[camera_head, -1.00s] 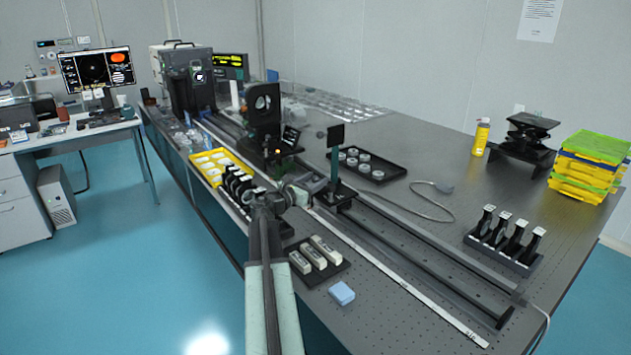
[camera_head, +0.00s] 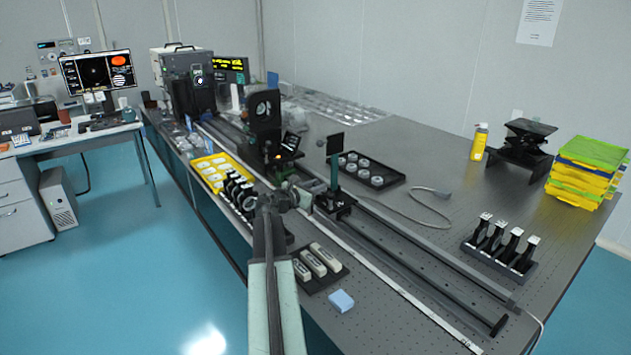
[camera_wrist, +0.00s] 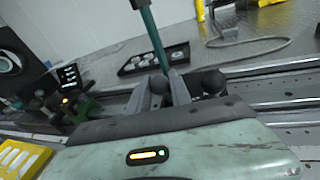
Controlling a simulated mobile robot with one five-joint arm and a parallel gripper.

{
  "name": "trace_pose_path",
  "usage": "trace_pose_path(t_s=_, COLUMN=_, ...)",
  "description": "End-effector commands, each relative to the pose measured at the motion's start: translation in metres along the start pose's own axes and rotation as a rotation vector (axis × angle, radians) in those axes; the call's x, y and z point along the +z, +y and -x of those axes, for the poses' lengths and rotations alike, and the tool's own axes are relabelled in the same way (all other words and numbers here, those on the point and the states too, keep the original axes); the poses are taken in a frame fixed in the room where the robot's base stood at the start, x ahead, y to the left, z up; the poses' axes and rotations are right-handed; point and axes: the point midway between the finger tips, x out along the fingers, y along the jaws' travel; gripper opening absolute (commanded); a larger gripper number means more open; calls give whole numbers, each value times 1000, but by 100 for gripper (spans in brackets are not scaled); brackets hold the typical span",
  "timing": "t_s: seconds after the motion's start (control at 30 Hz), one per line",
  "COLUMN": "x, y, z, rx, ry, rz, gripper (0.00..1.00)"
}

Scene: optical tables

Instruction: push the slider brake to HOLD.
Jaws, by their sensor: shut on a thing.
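The slider (camera_head: 333,203) is a dark carriage on the long rail, with an upright teal post (camera_head: 335,172) and a dark square plate on top. In the wrist view the post (camera_wrist: 152,36) runs down to between my fingertips. My gripper (camera_wrist: 166,76) is shut on some part of the slider; the fingers hide exactly which. A round black knob (camera_wrist: 208,82) sits just right of the fingers, beside the post; I cannot tell whether it is the brake. No HOLD mark is readable. In the head view my gripper (camera_head: 312,194) is low at the slider's left side, its tips unclear.
A black tray of round parts (camera_head: 370,171) lies behind the slider. Dark optics mounts (camera_head: 265,133) stand on the rail to the left. The rail (camera_head: 425,250) is clear to the right.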

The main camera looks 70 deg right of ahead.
Motion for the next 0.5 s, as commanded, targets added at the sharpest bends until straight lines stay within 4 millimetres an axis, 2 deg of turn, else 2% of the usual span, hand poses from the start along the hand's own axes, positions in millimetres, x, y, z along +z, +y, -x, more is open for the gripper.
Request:
trace_pose_path(t_s=0.03, x=13, y=0, z=-1, rx=-5, ry=34, rz=-12, gripper=0)
trace_pose_path(t_s=0.5, x=19, y=-4, z=-25, rx=-34, ry=452, rz=-125, gripper=0)
